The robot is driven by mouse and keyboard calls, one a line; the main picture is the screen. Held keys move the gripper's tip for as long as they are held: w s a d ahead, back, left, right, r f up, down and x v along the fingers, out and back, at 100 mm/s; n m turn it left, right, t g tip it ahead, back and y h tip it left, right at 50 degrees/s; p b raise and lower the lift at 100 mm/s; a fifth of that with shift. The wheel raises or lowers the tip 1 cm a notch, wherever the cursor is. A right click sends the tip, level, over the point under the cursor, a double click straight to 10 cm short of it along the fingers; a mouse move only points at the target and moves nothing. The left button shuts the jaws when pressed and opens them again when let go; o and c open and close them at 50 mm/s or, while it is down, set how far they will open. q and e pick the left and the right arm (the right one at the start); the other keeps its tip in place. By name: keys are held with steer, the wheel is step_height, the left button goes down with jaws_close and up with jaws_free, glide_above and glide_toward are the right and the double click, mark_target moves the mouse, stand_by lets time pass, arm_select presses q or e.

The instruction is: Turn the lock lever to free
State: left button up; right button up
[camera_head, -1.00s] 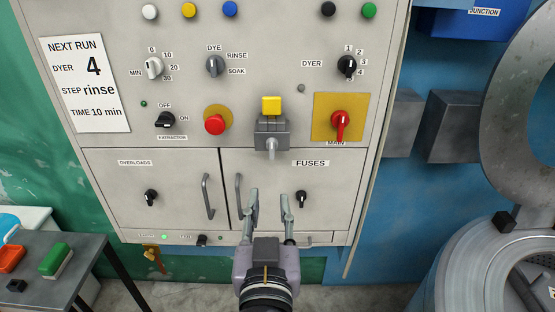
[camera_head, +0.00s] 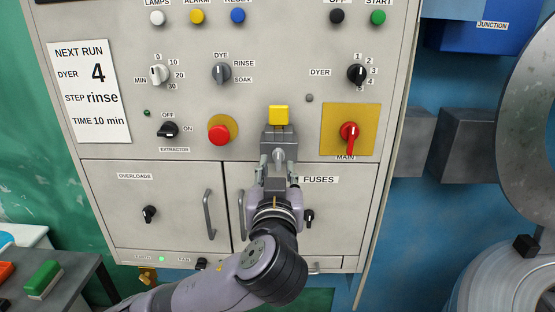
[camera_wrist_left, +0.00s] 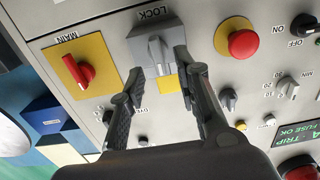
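The lock lever (camera_head: 279,156) is a light grey bar on a dark grey lock housing (camera_head: 278,136), with a yellow block (camera_head: 279,115) above it. In the left wrist view the lever (camera_wrist_left: 157,52) shows beside the LOCK label. My left gripper (camera_head: 277,172) is in front of the lock housing. In the left wrist view its two fingers (camera_wrist_left: 158,66) are apart, one on each side of the lever, with gaps visible. Contact with the lever cannot be made out. The lever's lower end is partly hidden by my gripper in the head view. My right gripper is not in view.
The red MAIN switch (camera_head: 349,135) on its yellow plate is right of the lock. A red mushroom button (camera_head: 219,134) is to the left. Cabinet door handles (camera_head: 209,214) stick out below. A dark table (camera_head: 65,280) stands at lower left.

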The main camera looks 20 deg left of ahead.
mark_target(278, 160)
arm_select(q)
steer(key=shift+p+x, duration=0.3)
steer(key=shift+x, duration=1.75)
steer(key=shift+c, duration=0.2)
jaws_close()
